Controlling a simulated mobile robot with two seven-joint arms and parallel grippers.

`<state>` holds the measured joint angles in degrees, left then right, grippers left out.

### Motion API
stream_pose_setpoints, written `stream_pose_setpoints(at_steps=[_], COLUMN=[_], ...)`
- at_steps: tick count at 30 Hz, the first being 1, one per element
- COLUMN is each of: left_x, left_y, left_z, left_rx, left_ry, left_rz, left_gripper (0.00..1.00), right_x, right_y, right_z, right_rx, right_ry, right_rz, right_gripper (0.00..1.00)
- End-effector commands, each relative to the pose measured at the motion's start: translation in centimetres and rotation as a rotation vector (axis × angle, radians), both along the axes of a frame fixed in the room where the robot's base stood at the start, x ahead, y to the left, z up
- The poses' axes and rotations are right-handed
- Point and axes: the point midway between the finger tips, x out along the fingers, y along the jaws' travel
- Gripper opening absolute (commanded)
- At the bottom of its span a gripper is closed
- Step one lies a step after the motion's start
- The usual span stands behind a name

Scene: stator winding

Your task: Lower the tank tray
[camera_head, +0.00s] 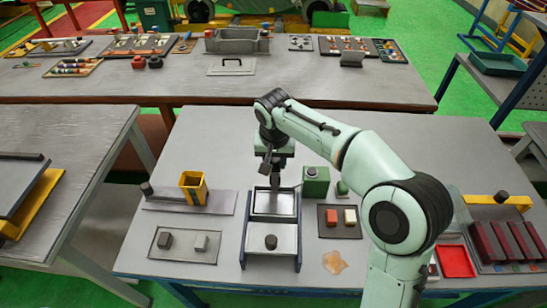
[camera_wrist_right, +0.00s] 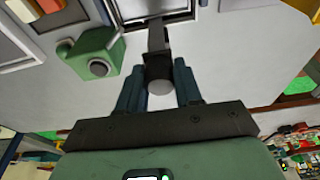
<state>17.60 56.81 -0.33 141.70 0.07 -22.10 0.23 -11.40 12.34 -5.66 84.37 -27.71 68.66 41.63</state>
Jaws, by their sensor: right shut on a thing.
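The tank (camera_head: 273,203) is a dark-framed tray between two rails on the grey table, with a pale flat inside. A lower plate with a black knob (camera_head: 270,242) lies in front of it. My right gripper (camera_head: 272,178) is at the far edge of the tank. In the right wrist view my right gripper (camera_wrist_right: 158,88) has its two fingers on either side of a dark handle (camera_wrist_right: 157,45) with a round grey end. The handle runs up to the tray's edge (camera_wrist_right: 150,12). My left gripper is not in view.
A green box (camera_head: 316,181) stands right of the tank; it shows in the right wrist view (camera_wrist_right: 92,55). A yellow cup (camera_head: 193,188) stands left on a plate. A mat with red and white blocks (camera_head: 340,222) and a red tray (camera_head: 456,262) lie to the right.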

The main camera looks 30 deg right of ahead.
Motion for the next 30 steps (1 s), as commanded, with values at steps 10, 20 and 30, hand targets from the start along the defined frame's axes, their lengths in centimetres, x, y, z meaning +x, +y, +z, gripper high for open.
stream_pose_setpoints(at_steps=[10, 20, 30], left_x=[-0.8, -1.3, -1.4], left_y=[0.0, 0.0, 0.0], left_z=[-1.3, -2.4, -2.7], left_rx=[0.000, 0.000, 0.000], left_ry=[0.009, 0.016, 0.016], left_rz=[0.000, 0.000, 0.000], left_gripper=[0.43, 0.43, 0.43], right_x=[-0.1, -0.2, -0.1], right_y=[0.1, 0.1, 0.0], right_z=[-2.1, -3.8, -4.1], right_rx=[0.000, 0.001, 0.000], right_ry=[0.006, 0.008, 0.005], right_rz=[0.001, 0.000, 0.001], right_gripper=[0.17, 0.17, 0.57])
